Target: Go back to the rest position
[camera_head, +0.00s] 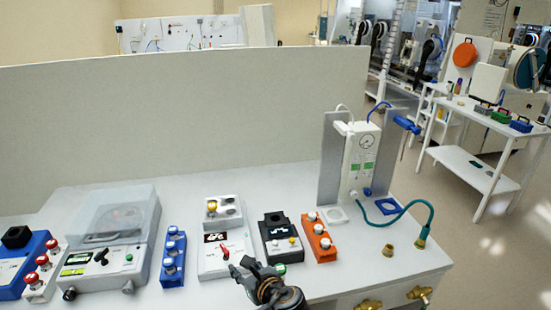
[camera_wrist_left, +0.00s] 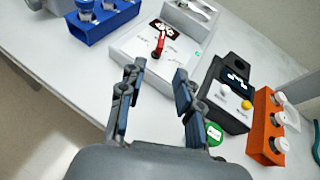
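My left gripper (camera_head: 246,268) is at the front edge of the white bench, low in the head view. In the left wrist view its two fingers (camera_wrist_left: 157,80) stand apart with nothing between them. Past the fingertips is a white device with a red switch lever (camera_wrist_left: 159,44); it also shows in the head view (camera_head: 222,251). A black device with a yellow button (camera_wrist_left: 229,94) is right of the fingers, and a green round button (camera_wrist_left: 214,132) sits close by the right finger. My right gripper is in neither view.
The white bench (camera_head: 350,275) carries a clear-lidded machine (camera_head: 113,230), a blue block with white-topped knobs (camera_head: 173,255), an orange block (camera_head: 320,238) and a gauge column (camera_head: 362,155). Brass fittings (camera_head: 420,294) are on the front right. A partition (camera_head: 180,120) closes the back.

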